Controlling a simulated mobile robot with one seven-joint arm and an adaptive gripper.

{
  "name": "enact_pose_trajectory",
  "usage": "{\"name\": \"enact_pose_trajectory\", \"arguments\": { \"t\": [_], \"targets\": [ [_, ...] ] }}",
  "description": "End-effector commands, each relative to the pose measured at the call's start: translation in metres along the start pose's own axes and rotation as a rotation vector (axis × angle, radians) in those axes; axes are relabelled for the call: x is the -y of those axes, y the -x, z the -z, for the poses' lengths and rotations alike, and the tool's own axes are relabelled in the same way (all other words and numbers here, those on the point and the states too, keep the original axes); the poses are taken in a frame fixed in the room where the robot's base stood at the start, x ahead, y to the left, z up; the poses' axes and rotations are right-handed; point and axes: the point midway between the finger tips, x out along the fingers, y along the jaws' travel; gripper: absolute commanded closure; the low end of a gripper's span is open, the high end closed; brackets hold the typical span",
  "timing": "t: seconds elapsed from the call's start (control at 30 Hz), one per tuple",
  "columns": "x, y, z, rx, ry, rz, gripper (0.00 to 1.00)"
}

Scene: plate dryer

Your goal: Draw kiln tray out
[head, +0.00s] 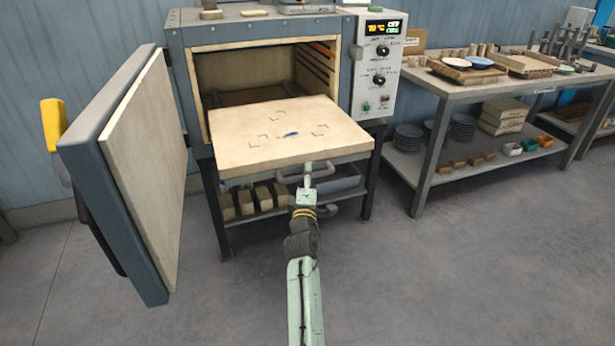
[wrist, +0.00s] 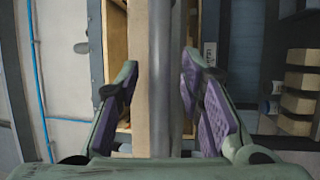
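My gripper (head: 307,178) is at the handle, just in front of the tray. In the wrist view, my gripper (wrist: 161,85) has its purple-padded fingers apart on either side of the grey handle bar (wrist: 165,70). Narrow gaps show beside the bar, so the fingers look open around it. The tray's cream edge (wrist: 141,70) shows behind the bar.
The kiln door (head: 150,170) stands open at the left. The control panel (head: 378,65) is at the kiln's right. A stand shelf (head: 350,188) with blocks is under the tray. A workbench (head: 470,92) with dishes stands at right. The floor in front is clear.

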Motion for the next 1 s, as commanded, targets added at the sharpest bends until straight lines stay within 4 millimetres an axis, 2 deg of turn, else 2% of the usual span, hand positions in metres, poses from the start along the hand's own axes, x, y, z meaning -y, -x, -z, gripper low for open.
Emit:
{"name": "enact_pose_trajectory", "arguments": {
  "t": [0.27, 0.37, 0.7, 0.83, 1.0],
  "targets": [
    [0.000, 0.007, 0.000, 0.000, 0.000, 0.000, 0.65],
    [0.001, 0.021, -0.001, 0.001, -0.001, 0.001, 0.65],
    [0.001, 0.092, 0.000, 0.001, -0.002, 0.002, 0.65],
    [0.001, 0.109, 0.000, 0.001, 0.000, 0.001, 0.65],
    [0.000, 0.119, 0.000, 0.001, -0.001, 0.000, 0.65]
  ]
}}
